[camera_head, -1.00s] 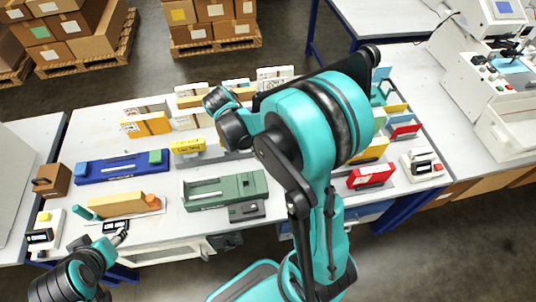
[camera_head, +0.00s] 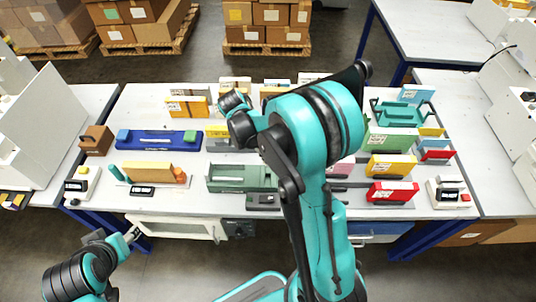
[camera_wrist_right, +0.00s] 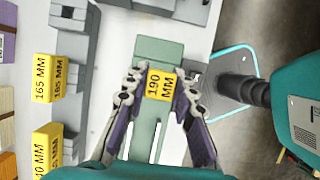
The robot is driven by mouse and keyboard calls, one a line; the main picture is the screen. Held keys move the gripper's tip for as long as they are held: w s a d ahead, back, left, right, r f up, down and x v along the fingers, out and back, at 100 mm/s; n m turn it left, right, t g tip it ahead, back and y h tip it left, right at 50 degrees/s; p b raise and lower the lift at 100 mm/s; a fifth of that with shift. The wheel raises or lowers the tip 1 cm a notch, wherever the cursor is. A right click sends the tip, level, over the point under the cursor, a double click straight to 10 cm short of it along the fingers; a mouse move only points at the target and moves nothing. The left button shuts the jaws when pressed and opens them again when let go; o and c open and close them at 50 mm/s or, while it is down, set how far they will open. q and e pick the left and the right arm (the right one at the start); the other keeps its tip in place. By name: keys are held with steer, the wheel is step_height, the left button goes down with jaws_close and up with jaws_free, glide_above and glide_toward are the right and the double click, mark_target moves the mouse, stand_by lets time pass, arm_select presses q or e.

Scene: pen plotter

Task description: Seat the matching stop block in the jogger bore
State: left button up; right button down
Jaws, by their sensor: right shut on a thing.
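A yellow block marked 190 MM (camera_wrist_right: 160,86) is between the fingers of my right gripper (camera_wrist_right: 158,92), which is shut on it. In the right wrist view the block is over a long green fixture (camera_wrist_right: 157,52) with pale rods; contact and the bore cannot be made out. The green fixture also shows in the head view (camera_head: 240,178), where my right arm hides the right gripper. Another yellow block marked 165 MM (camera_wrist_right: 43,78) is beside the grey rack at the left. My left gripper (camera_head: 132,236) hangs before the table's front edge; its finger opening is unclear.
The table (camera_head: 200,203) also carries a blue fixture (camera_head: 158,146), an orange block (camera_head: 148,170) on a plate and a brown box (camera_head: 96,139). A grey control box (camera_head: 263,201) is near the green fixture. Yellow and red block-like pieces (camera_head: 392,191) crowd the right side.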

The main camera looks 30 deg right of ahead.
steer(key=shift+f+b, duration=2.7)
steer(key=shift+f, duration=0.65)
steer(key=shift+f+b, duration=1.3)
steer(key=shift+f, duration=0.15)
steer(key=c, duration=1.2)
jaws_free()
steer(key=shift+r, duration=0.1)
steer(key=v, duration=1.1)
steer(key=shift+w+a+r, duration=0.1)
steer(key=shift+w+r, duration=0.05)
steer(key=shift+r, duration=0.25)
